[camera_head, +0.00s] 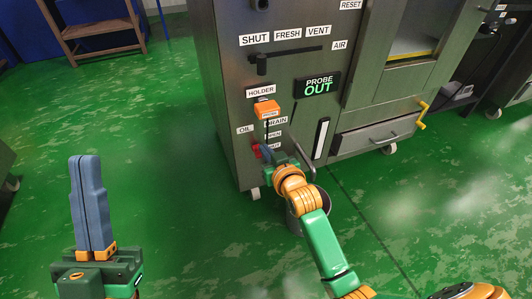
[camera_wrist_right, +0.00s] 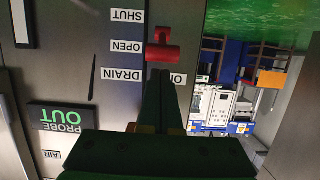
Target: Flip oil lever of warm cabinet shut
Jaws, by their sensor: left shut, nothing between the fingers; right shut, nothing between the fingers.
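The warm cabinet (camera_head: 225,100) stands at the centre of the head view. Its red oil lever (camera_head: 257,151) is low on the front, partly hidden by my right gripper. In the right wrist view, upside down, the red lever (camera_wrist_right: 162,52) has its wide part level with the OPEN label (camera_wrist_right: 126,46) and its narrower end toward the SHUT label (camera_wrist_right: 127,15). My right gripper (camera_wrist_right: 160,76) is shut and empty, its tips close to the lever's wide part; I cannot tell whether they touch. My left gripper (camera_head: 86,160) is shut and empty, upright, away from the cabinet.
An orange probe (camera_head: 267,108) sits at the HOLDER label (camera_head: 261,91). A curved handle or spout (camera_head: 305,158) is just right of my right gripper. A bucket (camera_head: 322,221) stands below, partly behind my arm.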

